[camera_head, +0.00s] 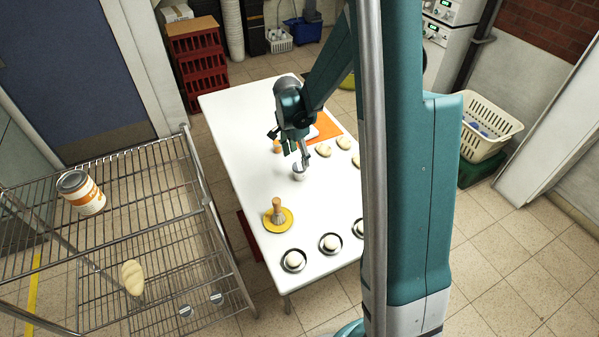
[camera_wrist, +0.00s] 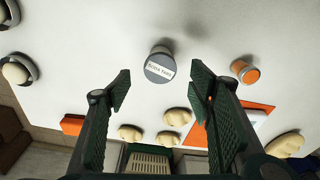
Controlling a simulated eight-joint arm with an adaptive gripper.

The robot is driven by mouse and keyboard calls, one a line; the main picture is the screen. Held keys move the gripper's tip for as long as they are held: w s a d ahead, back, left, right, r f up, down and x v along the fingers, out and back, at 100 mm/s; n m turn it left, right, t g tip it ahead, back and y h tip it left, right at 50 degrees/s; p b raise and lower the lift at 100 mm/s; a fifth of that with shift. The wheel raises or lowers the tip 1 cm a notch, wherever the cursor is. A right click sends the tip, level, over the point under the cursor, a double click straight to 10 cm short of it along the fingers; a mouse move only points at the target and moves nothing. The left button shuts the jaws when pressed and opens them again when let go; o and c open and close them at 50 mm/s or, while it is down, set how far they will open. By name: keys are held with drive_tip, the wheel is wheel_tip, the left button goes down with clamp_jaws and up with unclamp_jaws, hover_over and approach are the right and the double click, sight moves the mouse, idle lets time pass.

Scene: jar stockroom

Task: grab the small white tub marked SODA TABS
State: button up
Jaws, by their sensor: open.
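The small tub (camera_wrist: 159,68) stands upright on the white table in the wrist view, its grey top bearing a white label that reads SODA TABS. A small pale tub (camera_head: 299,174) in the head view, just below my gripper (camera_head: 297,158), appears to be the same one. In the wrist view my gripper (camera_wrist: 160,78) is open, with one finger to each side of the tub in the picture. The tub looks to be beyond the fingertips, with nothing held between them.
An orange-topped jar (camera_wrist: 246,72) stands to the right of the tub. Several pale lumpy pieces (camera_wrist: 177,117) and an orange mat (camera_wrist: 197,134) lie nearby. A brush on a yellow plate (camera_head: 277,217) and eggs in dark dishes (camera_head: 293,261) sit towards the table's near end.

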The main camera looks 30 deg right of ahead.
sight(299, 166)
drive_tip(key=shift+d+f, duration=0.1)
drive_tip(key=shift+f, duration=0.75)
drive_tip(key=shift+f, duration=0.15)
drive_tip(key=shift+w+d+f+b, duration=0.15)
drive_tip(key=shift+f+b, duration=0.1)
drive_tip(key=shift+f, duration=0.55)
drive_tip(key=shift+s+d+f+b, duration=0.1)
drive_tip(key=shift+f+b, duration=0.15)
drive_tip(key=shift+f, duration=0.6)
drive_tip(key=shift+w+d+f+b, duration=0.15)
drive_tip(key=shift+f+b, duration=0.1)
drive_tip(key=shift+f, duration=0.55)
drive_tip(key=shift+s, duration=0.1)
drive_tip(key=c, duration=1.1)
